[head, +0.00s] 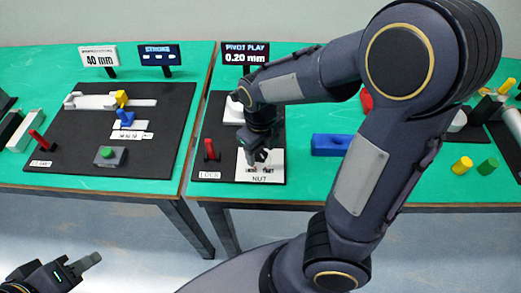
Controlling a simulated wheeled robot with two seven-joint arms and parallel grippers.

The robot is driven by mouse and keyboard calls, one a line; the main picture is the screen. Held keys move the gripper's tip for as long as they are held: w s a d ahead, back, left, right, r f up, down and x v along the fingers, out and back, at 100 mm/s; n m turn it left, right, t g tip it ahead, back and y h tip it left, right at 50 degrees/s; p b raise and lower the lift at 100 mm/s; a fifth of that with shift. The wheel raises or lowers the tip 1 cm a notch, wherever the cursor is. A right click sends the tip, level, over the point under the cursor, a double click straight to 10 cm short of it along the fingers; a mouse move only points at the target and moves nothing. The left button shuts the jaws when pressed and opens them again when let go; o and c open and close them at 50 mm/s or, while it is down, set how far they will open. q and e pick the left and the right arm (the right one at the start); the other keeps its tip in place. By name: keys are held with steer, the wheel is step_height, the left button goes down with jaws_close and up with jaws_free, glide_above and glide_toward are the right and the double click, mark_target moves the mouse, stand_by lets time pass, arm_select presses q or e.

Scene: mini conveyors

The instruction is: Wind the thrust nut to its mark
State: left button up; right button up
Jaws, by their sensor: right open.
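A white block or plate (275,175) labelled NUT stands at the front of a dark board (215,118) on the right table. My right gripper (257,160) is open and points down just over this plate. The nut and its mark cannot be made out; the gripper covers that area. I cannot tell whether the fingers touch anything. A red lever (210,150) labelled LOCK stands left of the plate. A sign (246,53) behind reads PIVOT PLAY 0.20 mm. My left gripper (92,261) is low at the bottom left, away from the tables; its finger opening is unclear.
A blue block (330,145) and yellow (462,163) and green (488,164) cylinders stand on the right table. The left table holds a black board (75,150) with a slide, a green button (106,152) and signs. A gap separates the tables.

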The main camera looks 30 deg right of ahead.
steer(key=c, duration=1)
steer(key=shift+o, duration=0.2)
steer(key=shift+r, duration=0.1)
